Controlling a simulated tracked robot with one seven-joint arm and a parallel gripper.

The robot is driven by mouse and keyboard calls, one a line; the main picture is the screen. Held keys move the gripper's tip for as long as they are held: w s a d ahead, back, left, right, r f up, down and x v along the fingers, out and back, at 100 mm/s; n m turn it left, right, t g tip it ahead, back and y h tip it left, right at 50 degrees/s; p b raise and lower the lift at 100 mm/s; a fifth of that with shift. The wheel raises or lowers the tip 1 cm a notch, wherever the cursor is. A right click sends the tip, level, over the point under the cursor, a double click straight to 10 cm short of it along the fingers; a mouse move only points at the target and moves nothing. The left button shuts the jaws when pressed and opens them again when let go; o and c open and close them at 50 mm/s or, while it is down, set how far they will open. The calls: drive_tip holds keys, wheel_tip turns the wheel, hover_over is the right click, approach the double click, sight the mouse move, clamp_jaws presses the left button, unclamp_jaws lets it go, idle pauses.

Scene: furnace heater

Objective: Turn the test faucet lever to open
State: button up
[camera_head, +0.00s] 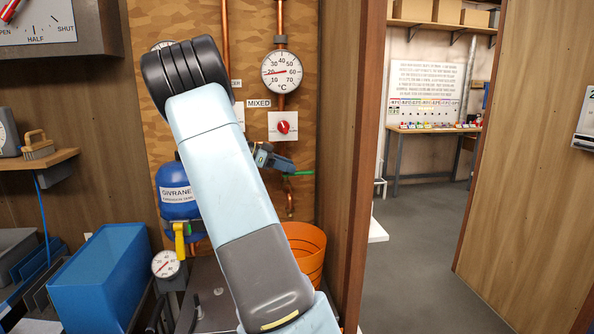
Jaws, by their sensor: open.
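The test faucet shows as a short copper spout (290,203) low on the wooden back panel, above the orange bucket. A thin green lever (303,173) sticks out to the right above the spout, roughly level. My gripper (283,165) is just left of and above the lever, partly hidden behind my own pale-blue arm. It is open, and its dark finger overlaps the lever's left end in the picture. I cannot tell whether they touch. The faucet's body is mostly hidden by my arm and gripper.
An orange bucket (305,248) stands below the spout. A red knob (284,127) and a round temperature gauge (282,73) are above. A blue tank (177,192) is at left. A wooden partition edge (352,170) stands close on the right; open floor lies beyond.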

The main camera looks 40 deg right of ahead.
sight(298, 173)
drive_tip(key=shift+x, duration=2)
clamp_jaws()
